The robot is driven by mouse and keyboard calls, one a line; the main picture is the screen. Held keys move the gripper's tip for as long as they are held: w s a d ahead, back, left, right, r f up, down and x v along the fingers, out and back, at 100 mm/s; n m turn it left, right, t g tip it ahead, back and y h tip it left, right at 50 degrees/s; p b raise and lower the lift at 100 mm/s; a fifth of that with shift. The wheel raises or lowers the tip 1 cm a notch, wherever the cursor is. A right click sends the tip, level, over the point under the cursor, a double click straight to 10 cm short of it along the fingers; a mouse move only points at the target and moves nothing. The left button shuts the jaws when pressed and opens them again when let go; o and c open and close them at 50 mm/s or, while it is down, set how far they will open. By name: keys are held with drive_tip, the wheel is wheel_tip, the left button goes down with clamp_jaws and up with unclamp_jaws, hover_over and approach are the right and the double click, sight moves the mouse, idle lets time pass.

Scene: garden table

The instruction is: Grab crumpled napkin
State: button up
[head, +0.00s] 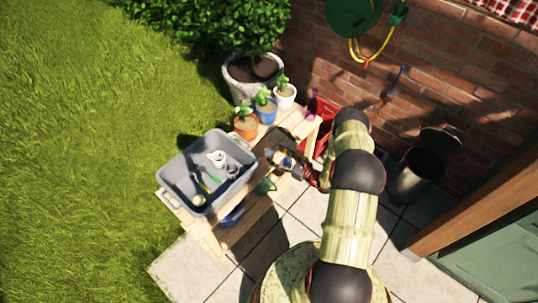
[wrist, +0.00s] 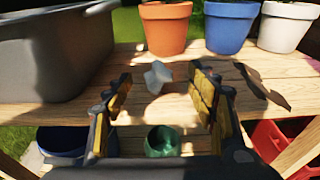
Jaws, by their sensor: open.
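The crumpled napkin (wrist: 157,77) is a small white lump on the wooden table in the wrist view. It lies in front of the orange pot and beyond my fingertips. My gripper (wrist: 160,100) is open and empty, with its yellow-padded fingers to either side of the napkin's line. In the head view my gripper (head: 287,163) is over the table's front edge, right of the grey tub, and a small pale patch shows by it. I cannot tell there whether that patch is the napkin.
A grey tub (head: 170,179) with several items stands left on the table (wrist: 120,113). Orange (wrist: 166,27), blue (wrist: 229,26) and white (wrist: 287,25) pots line the back. A green pot (wrist: 162,141) sits below.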

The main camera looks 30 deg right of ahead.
sight(273, 153)
drive_tip(key=b+x, duration=0.2)
drive_tip(key=x, duration=0.3)
drive_tip(key=shift+w+a+r, duration=0.1)
drive_tip(key=shift+a, duration=0.1)
drive_tip(key=c, duration=0.4)
drive_tip(key=c, duration=0.3)
drive_tip(key=shift+c, duration=0.4)
